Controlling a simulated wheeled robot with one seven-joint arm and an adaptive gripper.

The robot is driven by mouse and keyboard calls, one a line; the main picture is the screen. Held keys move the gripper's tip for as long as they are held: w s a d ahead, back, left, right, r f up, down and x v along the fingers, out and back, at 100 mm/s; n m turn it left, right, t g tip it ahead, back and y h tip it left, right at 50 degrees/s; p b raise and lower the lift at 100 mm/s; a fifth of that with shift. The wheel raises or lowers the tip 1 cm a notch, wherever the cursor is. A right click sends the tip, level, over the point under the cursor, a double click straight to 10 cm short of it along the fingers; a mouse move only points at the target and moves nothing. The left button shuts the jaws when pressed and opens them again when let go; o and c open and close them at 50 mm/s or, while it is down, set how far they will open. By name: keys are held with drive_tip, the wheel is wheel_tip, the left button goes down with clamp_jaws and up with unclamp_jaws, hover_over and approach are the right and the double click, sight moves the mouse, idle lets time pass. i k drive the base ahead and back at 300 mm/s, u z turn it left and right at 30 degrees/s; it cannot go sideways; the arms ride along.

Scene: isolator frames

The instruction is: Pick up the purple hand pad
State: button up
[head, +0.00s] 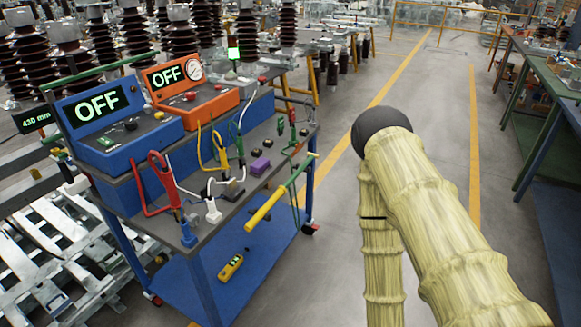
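A small purple block (260,166), which I take to be the purple hand pad, lies on the grey top of the blue cart (242,197), towards its right part. It is small here, and its fine shape cannot be made out. Nothing covers it. My arm, in a pale yellow sleeve with a dark rounded joint, stands to the right of the cart over the floor, apart from the pad. My gripper is out of the picture, so its opening and anything in it are hidden.
Blue (112,130) and orange (190,88) units marked OFF stand at the cart's back. Clamps and cables lie around the pad. A yellow-and-green pole (268,207) crosses the cart's right edge. A yellow remote (230,266) lies on the lower shelf. The aisle floor is clear.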

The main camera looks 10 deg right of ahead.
sight(261, 165)
drive_tip(key=u, duration=0.7)
drive_tip(key=i, duration=1.4)
drive_tip(key=z, duration=0.75)
